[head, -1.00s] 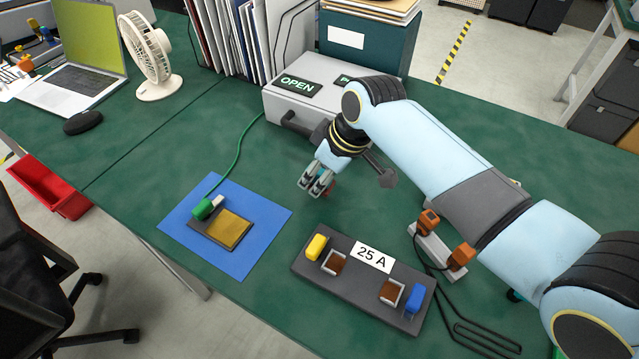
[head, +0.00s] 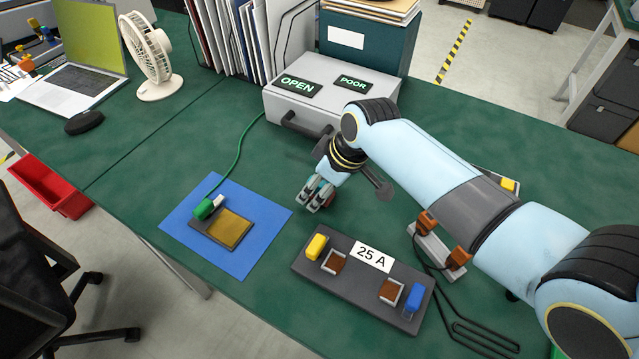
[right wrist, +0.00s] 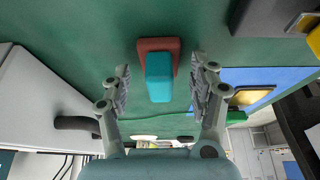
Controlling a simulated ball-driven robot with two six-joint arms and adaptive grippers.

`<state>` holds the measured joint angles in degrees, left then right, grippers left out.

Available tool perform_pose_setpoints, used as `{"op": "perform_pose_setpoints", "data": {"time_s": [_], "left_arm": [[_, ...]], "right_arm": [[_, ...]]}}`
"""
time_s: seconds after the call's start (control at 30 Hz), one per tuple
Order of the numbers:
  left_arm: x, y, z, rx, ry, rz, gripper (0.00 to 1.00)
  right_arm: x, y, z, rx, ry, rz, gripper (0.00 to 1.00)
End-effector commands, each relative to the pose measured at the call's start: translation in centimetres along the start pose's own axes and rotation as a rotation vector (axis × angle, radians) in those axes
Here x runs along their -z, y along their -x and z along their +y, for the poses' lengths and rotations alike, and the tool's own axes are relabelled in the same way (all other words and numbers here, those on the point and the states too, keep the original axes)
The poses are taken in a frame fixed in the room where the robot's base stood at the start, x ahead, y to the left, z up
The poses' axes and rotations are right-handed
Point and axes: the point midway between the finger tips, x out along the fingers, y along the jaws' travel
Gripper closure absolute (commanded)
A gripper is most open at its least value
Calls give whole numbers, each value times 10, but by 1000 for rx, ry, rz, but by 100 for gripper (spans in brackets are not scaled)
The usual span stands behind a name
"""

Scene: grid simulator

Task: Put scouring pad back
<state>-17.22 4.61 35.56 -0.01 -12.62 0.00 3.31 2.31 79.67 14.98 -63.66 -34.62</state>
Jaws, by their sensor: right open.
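The scouring pad seems to be the small reddish-brown block with a teal upper part (right wrist: 159,80), seen in the right wrist view. It lies on the green table between the two fingers, with space on both sides. My right gripper (head: 316,195) is open, pointing down at the table in the head view; it also shows in the right wrist view (right wrist: 161,88). In the head view the fingers mostly hide the pad. I cannot tell how far the fingertips are above the table. My left gripper is not in view.
A grey box (head: 330,92) with "OPEN" and "POOR" labels stands behind the gripper. A dark "25 A" block (head: 345,285) is in front. A blue mat (head: 250,260) with a gold plate (head: 231,230) lies left. Orange-ended part (head: 438,250) sits by my forearm.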

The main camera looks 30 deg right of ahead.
Motion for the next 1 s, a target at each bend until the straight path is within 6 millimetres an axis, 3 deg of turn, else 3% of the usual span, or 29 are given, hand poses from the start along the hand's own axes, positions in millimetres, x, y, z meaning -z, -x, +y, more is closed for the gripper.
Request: {"op": "perform_pose_setpoints", "data": {"time_s": [0.23, 0.63, 0.8, 1.0], "left_arm": [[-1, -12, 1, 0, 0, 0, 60], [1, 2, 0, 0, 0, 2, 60], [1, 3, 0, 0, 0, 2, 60], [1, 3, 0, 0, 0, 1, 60]], "right_arm": [[-2, -4, 0, -1, 0, 1, 39], [4, 86, 5, -2, 1, 2, 39], [4, 104, 5, -1, 0, 0, 39], [4, 108, 5, 0, 0, 1, 39]]}}
